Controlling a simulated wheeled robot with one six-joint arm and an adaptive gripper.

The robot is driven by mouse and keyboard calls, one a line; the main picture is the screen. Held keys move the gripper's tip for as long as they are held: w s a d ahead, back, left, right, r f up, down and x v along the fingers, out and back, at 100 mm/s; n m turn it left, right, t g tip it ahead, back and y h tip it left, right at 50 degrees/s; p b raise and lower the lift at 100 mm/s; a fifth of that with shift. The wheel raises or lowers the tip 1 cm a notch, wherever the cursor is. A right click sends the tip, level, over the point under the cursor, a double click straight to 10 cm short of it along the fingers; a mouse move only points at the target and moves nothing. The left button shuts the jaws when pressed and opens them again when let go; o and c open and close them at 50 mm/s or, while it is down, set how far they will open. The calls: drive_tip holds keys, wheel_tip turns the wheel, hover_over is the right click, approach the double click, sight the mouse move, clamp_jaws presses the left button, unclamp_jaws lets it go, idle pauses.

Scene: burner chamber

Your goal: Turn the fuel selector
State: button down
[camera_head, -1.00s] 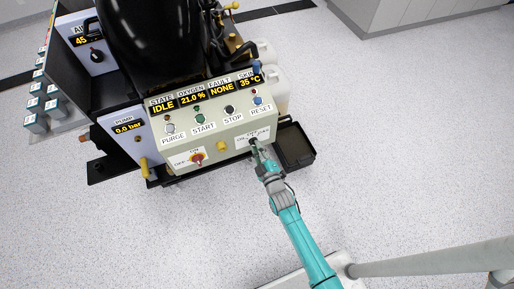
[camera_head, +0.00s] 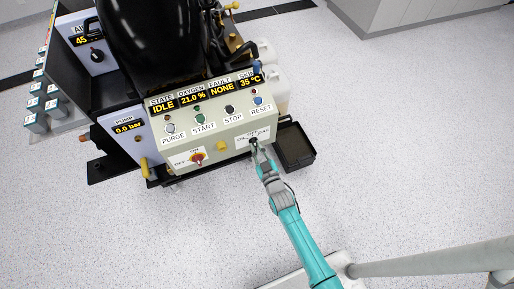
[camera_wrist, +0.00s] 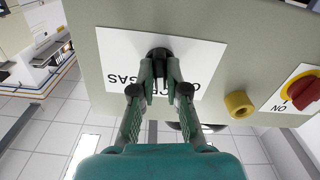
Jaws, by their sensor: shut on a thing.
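The fuel selector is a small black knob (camera_wrist: 159,54) on a white label plate (camera_wrist: 120,52) low on the right of the pale control panel. In the head view the plate (camera_head: 243,142) shows at the panel's lower right. My gripper (camera_wrist: 159,72) is shut on the knob, one finger on each side. In the head view my gripper (camera_head: 257,148) reaches the knob from below and hides most of it.
A red and yellow on/off switch (camera_head: 196,158) and a yellow round part (camera_head: 221,146) sit left of the selector. Above are PURGE, START, STOP and RESET buttons (camera_head: 258,100) and a display reading IDLE. A black tray (camera_head: 296,148) is right of the panel.

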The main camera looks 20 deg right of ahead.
drive_tip(key=shift+m, duration=0.9)
drive_tip(key=c, duration=1.2)
unclamp_jaws()
drive_tip(key=shift+s, duration=0.1)
drive_tip(key=s, duration=1.1)
drive_tip(key=shift+s, duration=0.4)
